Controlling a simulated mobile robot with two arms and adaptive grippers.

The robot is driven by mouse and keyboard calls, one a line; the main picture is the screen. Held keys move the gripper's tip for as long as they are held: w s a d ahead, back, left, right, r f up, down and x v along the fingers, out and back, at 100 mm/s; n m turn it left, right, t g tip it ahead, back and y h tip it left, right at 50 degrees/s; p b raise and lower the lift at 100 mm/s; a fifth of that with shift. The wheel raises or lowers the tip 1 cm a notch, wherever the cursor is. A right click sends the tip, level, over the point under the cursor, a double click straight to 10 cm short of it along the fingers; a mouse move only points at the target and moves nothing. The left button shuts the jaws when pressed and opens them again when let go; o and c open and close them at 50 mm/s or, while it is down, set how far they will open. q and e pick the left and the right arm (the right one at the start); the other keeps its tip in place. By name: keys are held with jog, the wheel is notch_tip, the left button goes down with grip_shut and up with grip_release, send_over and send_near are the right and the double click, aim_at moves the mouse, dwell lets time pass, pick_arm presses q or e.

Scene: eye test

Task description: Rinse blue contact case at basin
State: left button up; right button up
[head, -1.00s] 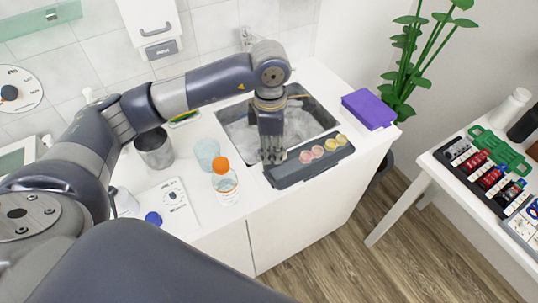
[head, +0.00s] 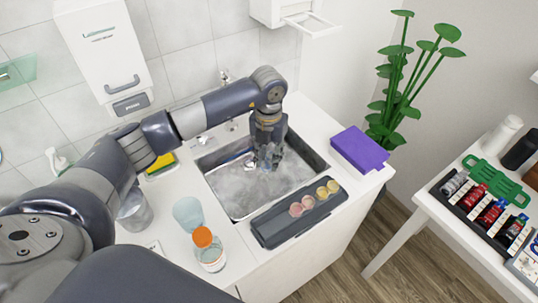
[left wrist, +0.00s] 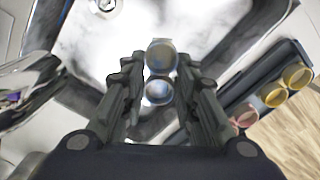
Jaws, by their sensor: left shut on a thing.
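My left gripper (head: 266,163) is over the basin (head: 238,212) in the head view. In the left wrist view, its fingers (left wrist: 159,95) are shut on the blue contact case (left wrist: 158,92), whose two round wells show pale blue between them. The case is hardly visible in the head view, hidden by the fingers. The basin holds cloudy, whitish water or foam; I cannot tell whether the case touches it. A dark tray (head: 268,234) at the basin's front edge holds a pink case (head: 301,206) and a yellow case (head: 328,190). My right gripper is not in view.
A purple box (head: 359,149) stands right of the basin. A clear tumbler (head: 188,214), an orange-capped bottle (head: 209,250) and a metal cup (head: 135,212) stand left. A yellow-green sponge (head: 161,163) lies behind. A shiny metal part (left wrist: 28,88) is left of the fingers in the wrist view.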

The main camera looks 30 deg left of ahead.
aim_at(269, 162)
pick_arm(q)
jog(key=shift+f, duration=0.6)
notch_tip(269, 162, down, 3)
jog(key=b, duration=0.2)
jog(key=shift+f+b, duration=0.2)
jog(key=shift+b, duration=0.15)
jog(key=shift+o, duration=0.2)
notch_tip(269, 162, down, 5)
jog(key=b, duration=0.3)
jog(key=shift+f+b, duration=0.8)
jog(key=shift+f, duration=0.15)
